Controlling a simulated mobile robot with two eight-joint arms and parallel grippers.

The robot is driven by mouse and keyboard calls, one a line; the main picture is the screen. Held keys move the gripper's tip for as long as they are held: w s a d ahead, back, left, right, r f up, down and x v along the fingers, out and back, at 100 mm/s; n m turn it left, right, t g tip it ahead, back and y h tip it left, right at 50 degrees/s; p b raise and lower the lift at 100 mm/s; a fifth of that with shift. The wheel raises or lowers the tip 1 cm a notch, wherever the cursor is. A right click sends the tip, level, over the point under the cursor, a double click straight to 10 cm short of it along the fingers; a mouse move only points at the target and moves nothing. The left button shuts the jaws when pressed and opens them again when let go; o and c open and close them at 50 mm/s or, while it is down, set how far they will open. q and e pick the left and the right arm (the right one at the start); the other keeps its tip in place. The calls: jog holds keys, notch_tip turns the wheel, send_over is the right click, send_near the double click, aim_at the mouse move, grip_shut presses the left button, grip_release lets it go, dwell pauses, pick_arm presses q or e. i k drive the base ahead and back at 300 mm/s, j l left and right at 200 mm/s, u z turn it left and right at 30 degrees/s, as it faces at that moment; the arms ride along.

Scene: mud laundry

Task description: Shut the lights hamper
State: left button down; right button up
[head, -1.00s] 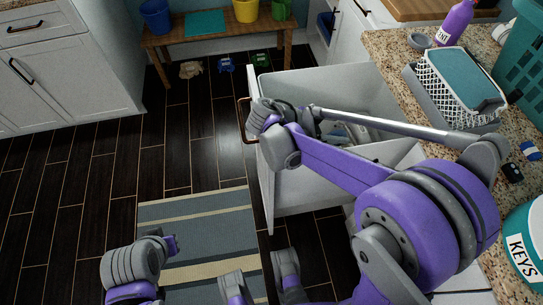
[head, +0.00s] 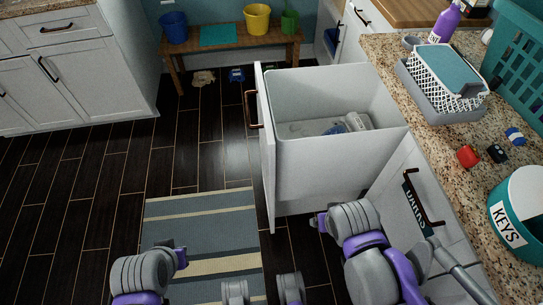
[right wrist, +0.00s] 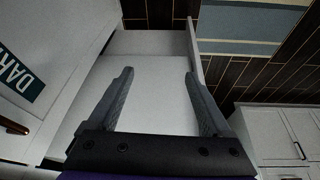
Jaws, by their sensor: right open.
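A white pull-out hamper (head: 342,165) stands open from under the counter, likely the lights hamper; its front label is not visible. Its front panel (head: 266,150) faces left and carries a copper handle (head: 251,110). Pale and blue laundry (head: 335,129) lies inside. My right gripper (head: 318,222) is low on the near side of the hamper, apart from the handle. In the right wrist view my right gripper (right wrist: 160,75) is open and empty, with a white hamper surface (right wrist: 155,95) beyond its fingers. My left gripper (head: 183,257) is over the rug at lower left; its jaws are unclear.
A closed front with a DARKS label (head: 418,207) is nearer, right of my right gripper. The granite counter (head: 400,60) holds a basket (head: 445,80), a purple bottle (head: 452,22) and a KEYS tub (head: 520,215). A striped rug (head: 200,225) lies on open floor. A bench (head: 235,38) stands behind.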

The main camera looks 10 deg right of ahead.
aim_at(302, 173)
jog(key=i+j+z, duration=0.2)
jog(key=z, duration=0.15)
jog(key=i+j+z, duration=0.15)
jog(key=j+z, duration=0.6)
jog(key=k+l+z, duration=0.2)
